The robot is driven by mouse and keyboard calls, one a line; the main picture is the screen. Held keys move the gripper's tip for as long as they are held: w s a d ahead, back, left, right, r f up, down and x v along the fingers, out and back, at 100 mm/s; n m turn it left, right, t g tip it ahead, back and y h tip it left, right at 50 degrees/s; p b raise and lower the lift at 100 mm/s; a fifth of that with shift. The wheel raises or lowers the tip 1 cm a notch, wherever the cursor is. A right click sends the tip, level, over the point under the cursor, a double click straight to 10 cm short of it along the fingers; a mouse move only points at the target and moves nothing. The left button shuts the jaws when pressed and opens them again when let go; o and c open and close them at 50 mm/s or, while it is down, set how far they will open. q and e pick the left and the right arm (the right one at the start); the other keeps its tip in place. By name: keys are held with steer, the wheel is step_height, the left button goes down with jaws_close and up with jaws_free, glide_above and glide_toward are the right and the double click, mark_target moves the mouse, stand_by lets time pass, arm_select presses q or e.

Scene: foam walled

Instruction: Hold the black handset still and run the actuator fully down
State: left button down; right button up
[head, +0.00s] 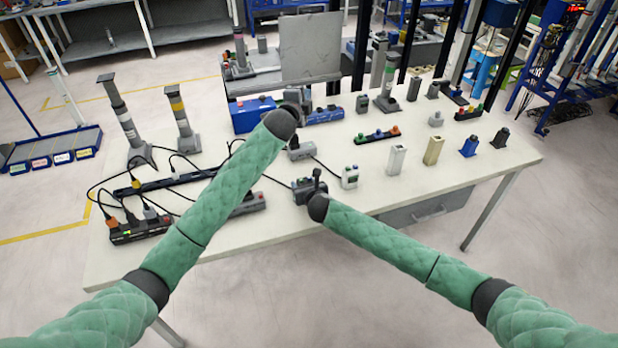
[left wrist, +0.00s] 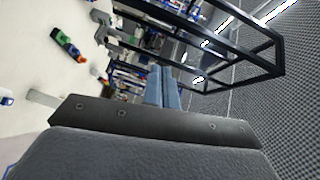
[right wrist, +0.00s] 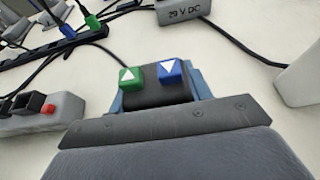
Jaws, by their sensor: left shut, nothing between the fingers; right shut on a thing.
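The black handset (right wrist: 158,94) has a green button with a white up arrow and a blue button with a white down arrow. In the right wrist view it sits between the blue fingers of my right gripper (right wrist: 160,90), which is shut on it. In the head view my right gripper (head: 308,188) is at the table's front, hiding most of the handset. My left gripper (head: 295,102) is shut and empty near the back of the table, away from the handset. Its fingers are together in the left wrist view (left wrist: 162,88). Grey actuator columns (head: 122,112) (head: 180,118) stand at the left; which one the handset drives is unclear.
A grey 29 V DC box (right wrist: 183,8) with a cable lies behind the handset. A white handset (head: 349,178) stands to its right. Power strips (head: 140,230) and loose cables cover the table's left. Small blocks (head: 397,160) stand at the right. A grey panel (head: 311,48) rises behind.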

arm_select(q)
steer(key=s+f+n+g, duration=0.4)
steer(key=s+f+g, duration=0.4)
steer(key=s+f, duration=0.2)
step_height(320, 180, down, 2)
steer(key=shift+f+g+y, duration=0.1)
steer(key=shift+g+y, duration=0.2)
steer(key=shift+y, duration=0.1)
steer(key=shift+d, duration=0.1)
glide_above(307, 181)
steer(key=shift+f, duration=4.35)
steer(key=shift+f, duration=0.15)
steer(key=shift+s+f, duration=0.1)
steer(key=shift+f, duration=0.15)
steer(key=shift+f, duration=0.5)
stand_by(1.1)
